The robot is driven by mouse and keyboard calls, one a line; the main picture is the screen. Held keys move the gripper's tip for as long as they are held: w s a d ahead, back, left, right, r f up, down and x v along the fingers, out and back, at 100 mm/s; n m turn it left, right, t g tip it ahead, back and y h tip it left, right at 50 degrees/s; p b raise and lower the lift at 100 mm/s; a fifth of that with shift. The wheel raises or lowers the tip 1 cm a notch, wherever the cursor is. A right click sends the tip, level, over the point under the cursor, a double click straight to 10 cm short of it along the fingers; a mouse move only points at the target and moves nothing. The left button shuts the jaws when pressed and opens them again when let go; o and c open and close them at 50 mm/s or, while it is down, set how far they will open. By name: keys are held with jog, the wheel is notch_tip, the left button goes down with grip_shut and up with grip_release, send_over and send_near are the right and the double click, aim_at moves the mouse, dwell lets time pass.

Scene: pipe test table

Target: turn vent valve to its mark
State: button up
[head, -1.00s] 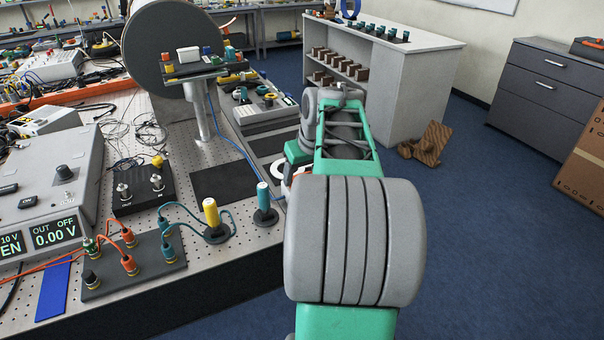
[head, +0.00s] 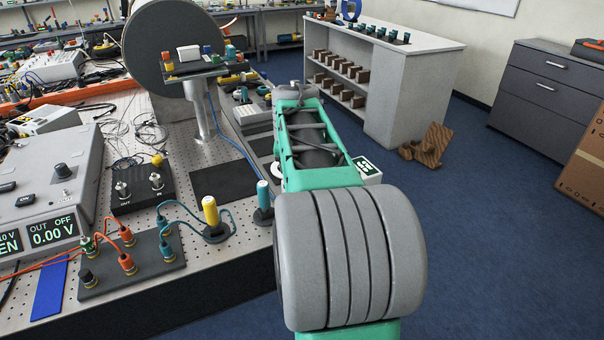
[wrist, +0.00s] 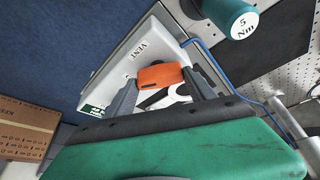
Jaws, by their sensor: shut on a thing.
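The vent valve's orange handle (wrist: 160,76) shows in the wrist view, above a white plate (wrist: 125,72) lettered VENT. A white dial with a black band (wrist: 168,96) lies under the handle, partly covered. My gripper (wrist: 162,82) is shut on the orange handle, one dark finger on each side. I cannot make out the valve's mark or whether the handle lines up with it.
A teal-capped post marked 5 Nm (wrist: 230,12) stands near the plate; it also shows in the head view (head: 263,198), beside a yellow-capped post (head: 211,212). A blue cable (wrist: 235,85) runs close by. Open blue floor (head: 480,230) lies to the right.

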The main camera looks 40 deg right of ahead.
jog(key=m+p, duration=0.1)
jog(key=m, duration=0.1)
jog(key=m+g+p, duration=0.1)
jog(key=m, duration=0.1)
jog(key=m+g+h+p, duration=0.1)
jog(key=m, duration=0.1)
jog(key=shift+w+a+r, duration=0.15)
jog(key=shift+w+r, duration=0.05)
jog(key=shift+w, duration=0.05)
jog(key=m+g+p, duration=0.2)
jog(key=m+p, duration=0.1)
jog(key=m, duration=0.2)
jog(key=shift+w+f+m, duration=0.1)
jog(key=shift+m, duration=0.3)
jog(key=shift+g, duration=0.3)
jog(key=o, duration=1.4)
jog(key=shift+f, duration=0.1)
jog(key=p+v, duration=0.2)
jog(key=v, duration=0.6)
jog(key=shift+p, duration=0.3)
